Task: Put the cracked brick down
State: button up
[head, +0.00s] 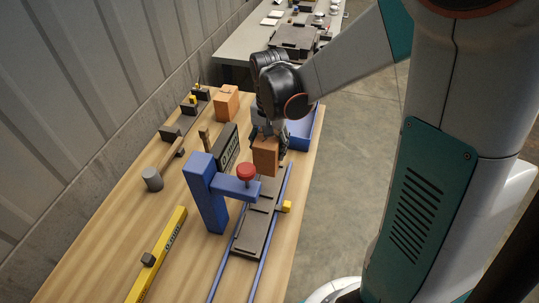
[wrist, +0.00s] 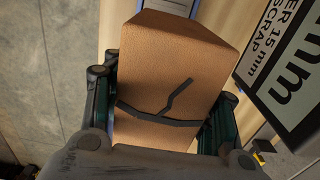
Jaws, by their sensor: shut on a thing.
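The brick is over the far end of the dark sliding plate (head: 255,222) on blue rails. I cannot tell whether its underside touches anything. The dark sign (head: 229,145) stands left of the brick; in the wrist view the sign (wrist: 288,65) reads "15 mm" and "SCRAP".
A blue stand (head: 205,190) with a red knob (head: 247,171) reaches over the rails just nearer than the brick. A blue bin (head: 304,128) is behind right. Another orange brick (head: 227,103), a mallet (head: 153,179) and a yellow bar (head: 160,253) lie left.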

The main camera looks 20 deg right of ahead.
notch_tip(320, 180, up, 10)
jog(key=shift+f+p, duration=0.2)
jog(key=shift+p, duration=1.05)
jog(key=w+d+f+p, duration=0.3)
jog(key=w+d, duration=1.4)
jog(key=w, duration=0.2)
jog(key=f+b, duration=0.1)
jog(key=f, duration=0.5)
jog(key=f+b, duration=0.2)
jog(key=f, duration=0.4)
jog(key=f+b, duration=0.1)
jog(key=f, duration=0.6)
jog(key=shift+s+b, duration=0.3)
jog(key=shift+b, duration=0.05)
jog(key=shift+f, duration=0.1)
jog(key=o, duration=1.4)
